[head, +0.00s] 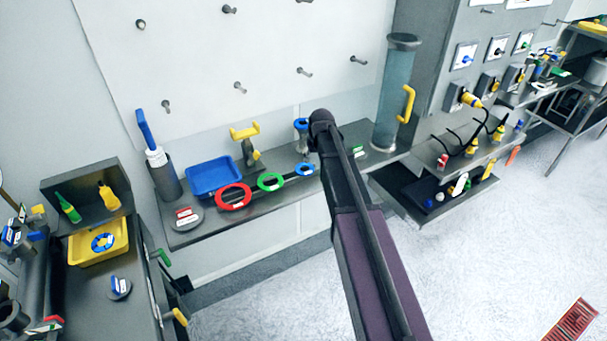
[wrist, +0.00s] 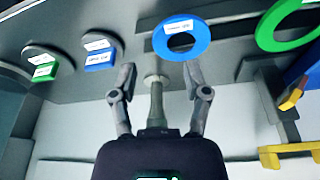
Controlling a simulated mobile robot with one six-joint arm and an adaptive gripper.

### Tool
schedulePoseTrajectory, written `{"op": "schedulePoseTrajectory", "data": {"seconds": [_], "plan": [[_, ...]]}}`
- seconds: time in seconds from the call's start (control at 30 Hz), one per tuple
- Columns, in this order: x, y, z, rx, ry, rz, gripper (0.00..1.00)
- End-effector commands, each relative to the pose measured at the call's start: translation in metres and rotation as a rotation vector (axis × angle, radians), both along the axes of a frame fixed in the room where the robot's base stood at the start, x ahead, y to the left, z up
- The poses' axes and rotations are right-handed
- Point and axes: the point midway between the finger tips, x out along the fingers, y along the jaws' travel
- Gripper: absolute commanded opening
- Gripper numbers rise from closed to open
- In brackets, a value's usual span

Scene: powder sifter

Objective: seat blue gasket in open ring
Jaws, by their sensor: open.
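A flat blue ring (head: 305,170) with a white label lies on the grey shelf, and it also shows in the wrist view (wrist: 181,38); it looks like the blue gasket. My gripper (wrist: 160,90) is open. Its two fingers stand apart on either side of a grey stem (wrist: 156,102) with a pale end; I cannot tell whether they touch it. The blue ring lies beyond the fingertips, apart from them. In the head view my arm hides the gripper's fingers. I cannot tell which thing is the open ring.
A green ring (head: 270,182) and a red ring (head: 233,196) lie beside the blue ring. A blue tray (head: 213,190), a yellow-topped stand (head: 245,133) and a tall cylinder (head: 390,100) stand on the shelf. A yellow tray (head: 77,260) is at the left. The floor is open.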

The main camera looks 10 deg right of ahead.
Motion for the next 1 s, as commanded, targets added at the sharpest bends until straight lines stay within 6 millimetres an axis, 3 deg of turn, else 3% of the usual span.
{"op": "schedulePoseTrajectory", "data": {"seconds": [0.57,1.0], "plan": [[0.002,0.000,-0.005,0.000,0.000,0.000,0.61],[0.015,0.002,-0.035,0.000,0.000,0.000,0.61]]}}
